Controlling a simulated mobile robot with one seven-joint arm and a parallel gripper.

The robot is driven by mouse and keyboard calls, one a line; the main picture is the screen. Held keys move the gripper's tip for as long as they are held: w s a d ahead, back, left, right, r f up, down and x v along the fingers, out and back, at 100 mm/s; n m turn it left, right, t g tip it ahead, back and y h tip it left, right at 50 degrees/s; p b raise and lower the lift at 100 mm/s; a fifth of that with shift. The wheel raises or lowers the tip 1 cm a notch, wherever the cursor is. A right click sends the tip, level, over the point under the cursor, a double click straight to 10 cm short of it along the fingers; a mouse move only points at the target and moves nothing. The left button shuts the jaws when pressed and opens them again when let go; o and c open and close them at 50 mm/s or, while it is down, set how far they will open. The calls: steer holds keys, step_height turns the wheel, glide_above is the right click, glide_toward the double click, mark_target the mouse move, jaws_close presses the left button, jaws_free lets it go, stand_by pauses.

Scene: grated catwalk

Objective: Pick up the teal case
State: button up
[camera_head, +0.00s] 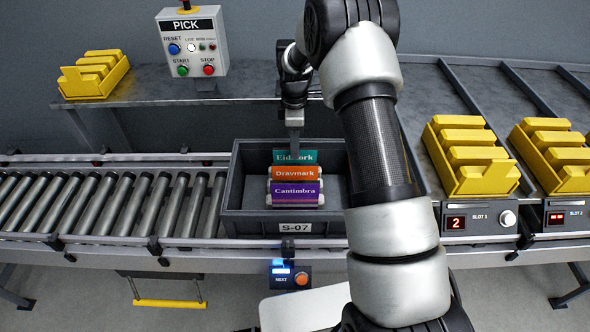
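The teal case (309,155) stands upright at the back of a short row inside a dark grey tote (232,190). It is behind an orange case (294,180) reading "Dravmark" and a purple case (294,194) reading "Cantimbra". My gripper (294,150) points down over the tote, with its finger overlapping the middle of the teal case and hiding part of its lettering. Only one finger shows clearly, so I cannot tell whether it is open, or whether it touches the case.
The tote, marked S-07, sits on a roller conveyor (120,205). Yellow bins stand at the back left (95,75) and on the right (470,155) by Slot 1. A PICK control box (192,42) stands behind. The rollers left of the tote are clear.

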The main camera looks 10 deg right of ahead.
step_height(320, 180, down, 3)
steer(key=shift+w+d+f, duration=0.1)
steer(key=shift+w+f, duration=0.05)
steer(key=shift+f, duration=0.05)
steer(key=shift+c, duration=0.2)
jaws_close()
steer(key=shift+r, duration=0.1)
